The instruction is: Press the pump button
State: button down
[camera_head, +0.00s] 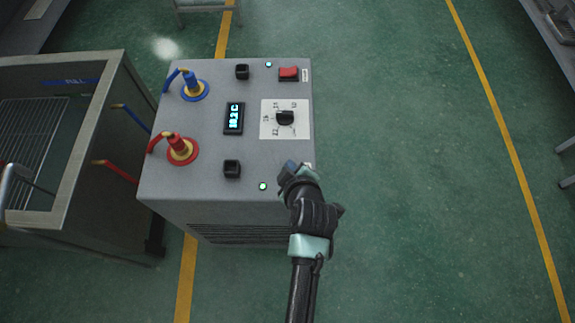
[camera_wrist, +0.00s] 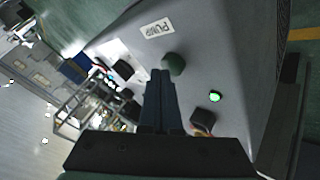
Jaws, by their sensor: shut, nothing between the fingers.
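The pump button is a dark green round knob (camera_wrist: 174,62) beside a white label reading PUMP (camera_wrist: 157,28) in the wrist view. In the head view my gripper hides it at the near right corner of the grey machine (camera_head: 215,105). My gripper (camera_head: 290,168) is shut and empty, over that corner. In the wrist view the closed fingertips (camera_wrist: 161,73) lie right at the button's left edge and overlap it slightly. I cannot tell whether they touch it.
A lit green lamp (camera_head: 262,186), a black socket (camera_head: 232,169), a dial knob (camera_head: 285,118), a red switch (camera_head: 289,73) and a display (camera_head: 234,118) sit on the panel. Red (camera_head: 181,148) and blue (camera_head: 193,87) hose fittings stand left. Floor to the right is clear.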

jog(key=shift+r, duration=0.3)
notch_tip(320, 180, up, 6)
jog(key=p, duration=0.5)
jog(key=shift+p, duration=0.35)
jog(key=shift+f, duration=0.1)
jog(key=w+r+m+t+h, duration=0.15)
jog(key=w+r+t, duration=0.3)
jog(key=r, duration=1.35)
jog(key=w+r+m+t, duration=0.3)
jog(key=w+r+t, duration=0.15)
jog(key=r, duration=1.25)
jog(key=s+r+m+t, duration=0.2)
jog(key=s+r, duration=0.3)
jog(key=r, duration=0.5)
jog(key=s+r+m+t, duration=0.2)
jog(key=s+r+t, duration=0.2)
jog(key=r, duration=0.7)
jog(key=s+r+m+t, duration=0.3)
jog(key=s+r, duration=0.3)
jog(key=r, duration=0.5)
jog(key=shift+a, duration=0.25)
jog(key=shift+s+h, duration=0.1)
jog(key=shift+h, duration=0.15)
